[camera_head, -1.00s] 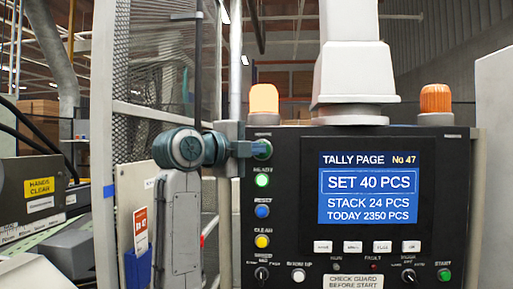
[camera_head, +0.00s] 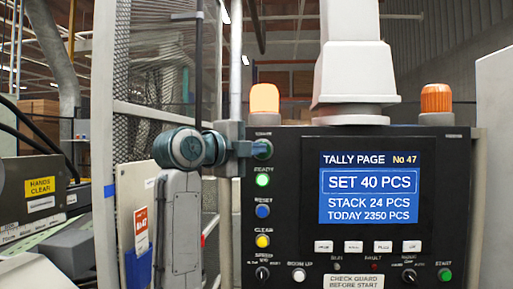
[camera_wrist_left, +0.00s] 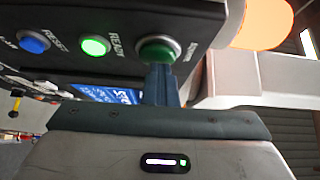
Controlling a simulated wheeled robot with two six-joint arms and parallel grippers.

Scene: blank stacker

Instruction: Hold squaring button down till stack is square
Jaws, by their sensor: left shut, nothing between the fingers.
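The top button (camera_head: 262,149) in the panel's left column is dark green. Its label is too small to read, so I cannot confirm that it is the squaring button. It also shows in the left wrist view (camera_wrist_left: 157,50). My left gripper (camera_head: 246,149) is shut and empty, with its tips at this button's face. In the left wrist view the closed fingers (camera_wrist_left: 160,84) point at the button and cover its lower edge. I cannot tell whether it is pressed in. The display (camera_head: 368,187) reads SET 40 PCS, STACK 24 PCS, TODAY 2350 PCS. I cannot make out the stack. My right gripper is out of view.
Below are a lit green READY light (camera_head: 262,180), a blue RESET button (camera_head: 262,211) and a yellow CLEAR button (camera_head: 262,241). A green START button (camera_head: 444,274) is at lower right. A lit orange lamp (camera_head: 264,98) stands above. A mesh guard (camera_head: 150,85) is at left.

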